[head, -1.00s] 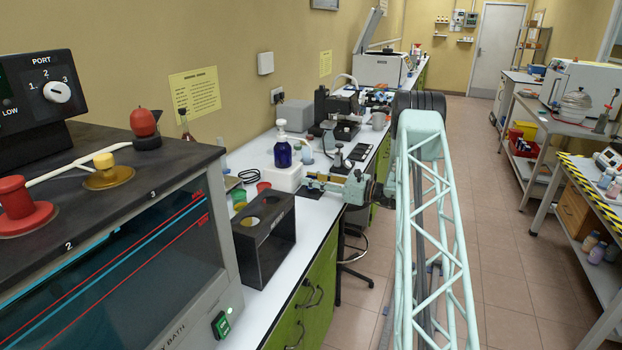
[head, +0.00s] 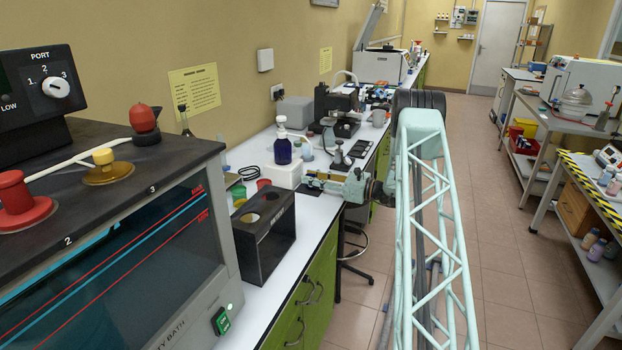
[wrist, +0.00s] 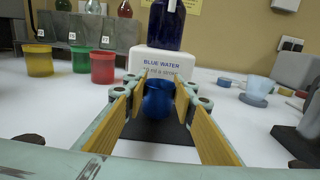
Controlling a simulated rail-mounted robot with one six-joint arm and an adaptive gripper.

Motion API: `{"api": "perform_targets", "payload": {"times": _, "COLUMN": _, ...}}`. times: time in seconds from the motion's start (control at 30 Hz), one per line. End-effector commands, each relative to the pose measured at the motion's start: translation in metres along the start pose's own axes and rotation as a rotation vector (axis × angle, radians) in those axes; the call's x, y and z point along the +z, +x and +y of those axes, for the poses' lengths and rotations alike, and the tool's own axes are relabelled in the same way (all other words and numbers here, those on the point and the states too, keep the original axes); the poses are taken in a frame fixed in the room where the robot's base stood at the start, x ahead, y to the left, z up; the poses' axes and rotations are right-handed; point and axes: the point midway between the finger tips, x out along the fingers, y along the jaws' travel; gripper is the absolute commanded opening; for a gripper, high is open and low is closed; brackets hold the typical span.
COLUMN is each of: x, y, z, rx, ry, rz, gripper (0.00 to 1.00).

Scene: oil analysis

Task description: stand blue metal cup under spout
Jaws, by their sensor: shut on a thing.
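The blue metal cup (wrist: 158,101) is upright between the yellow finger pads of my gripper (wrist: 158,108), which is shut on it. It is in front of a white block (wrist: 161,64) labelled "BLUE WATER", above or on a dark pad (wrist: 160,132); I cannot tell if it touches. A dark blue bottle (head: 283,152) with a white pump top (head: 281,122) stands on that block (head: 284,175); the spout is outside the wrist view. In the head view my gripper (head: 318,183) is low over the bench beside the block, and the cup cannot be made out.
Yellow (wrist: 39,60), green (wrist: 80,60) and red (wrist: 103,67) cups stand left of the block. A black rack (head: 264,240) is nearer on the bench. A pale blue cup (wrist: 259,88) and dark equipment (wrist: 300,130) are to the right.

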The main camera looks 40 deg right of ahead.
Motion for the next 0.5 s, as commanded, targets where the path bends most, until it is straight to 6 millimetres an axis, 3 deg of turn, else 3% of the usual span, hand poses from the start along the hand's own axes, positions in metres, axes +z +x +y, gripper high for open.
{"api": "perform_targets", "payload": {"times": 0.5, "x": -0.0065, "y": 0.0, "z": 0.0, "rx": 0.0, "ry": 0.0, "rz": 0.0, "gripper": 0.12}}
